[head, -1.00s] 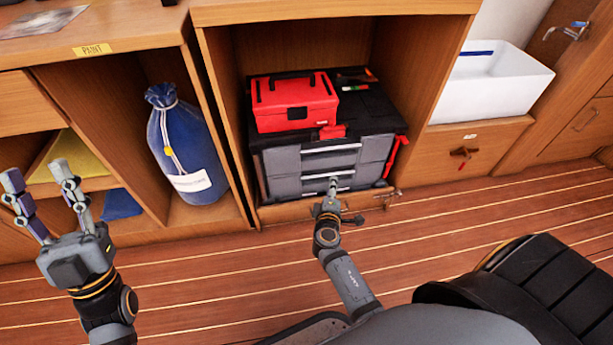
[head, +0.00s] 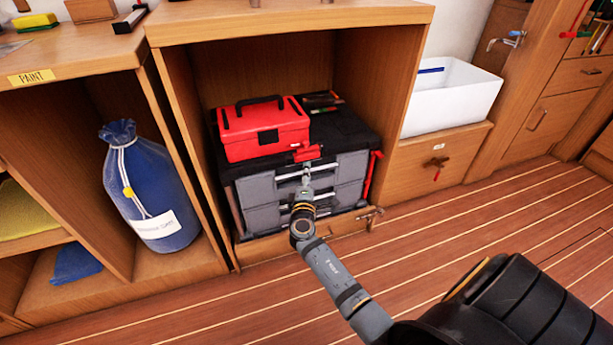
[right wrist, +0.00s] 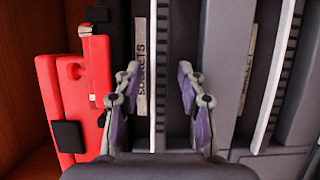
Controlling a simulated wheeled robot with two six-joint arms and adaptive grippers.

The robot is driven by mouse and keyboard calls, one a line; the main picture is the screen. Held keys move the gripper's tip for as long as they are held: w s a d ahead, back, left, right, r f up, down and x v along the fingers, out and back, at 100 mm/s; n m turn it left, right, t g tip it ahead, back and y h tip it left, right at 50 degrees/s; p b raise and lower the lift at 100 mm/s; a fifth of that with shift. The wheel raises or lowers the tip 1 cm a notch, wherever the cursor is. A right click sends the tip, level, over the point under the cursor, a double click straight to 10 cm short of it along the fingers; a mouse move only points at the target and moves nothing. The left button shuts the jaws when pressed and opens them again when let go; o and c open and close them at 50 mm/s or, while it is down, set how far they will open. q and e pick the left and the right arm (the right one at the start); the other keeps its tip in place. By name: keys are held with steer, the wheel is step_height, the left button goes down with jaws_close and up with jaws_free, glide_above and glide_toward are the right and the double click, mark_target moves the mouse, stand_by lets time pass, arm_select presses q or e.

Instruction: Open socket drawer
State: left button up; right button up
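The tool chest (head: 243,190) is black with grey drawers and stands in the open wooden cabinet. In the right wrist view the upper drawer bears a sideways label reading SOCKETS (right wrist: 141,65), with a pale handle strip (right wrist: 159,75) beside it. The socket drawer (head: 255,188) is shut. My right gripper (head: 306,175) is at its front. In the right wrist view the gripper (right wrist: 158,78) is open, its two fingers on either side of the handle strip. I cannot tell whether they touch the drawer. My left gripper is out of view.
A red toolbox (head: 265,130) sits on top of the chest. A lower drawer handle (right wrist: 275,75) shows beside the socket drawer. A blue bag (head: 150,190) stands in the left compartment, and a white basin (head: 455,97) is at the right. Wooden floor (head: 450,235) lies clear in front.

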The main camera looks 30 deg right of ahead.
steer(key=shift+w+d, duration=0.25)
steer(key=shift+w, duration=0.05)
jaws_close()
stand_by(0.3)
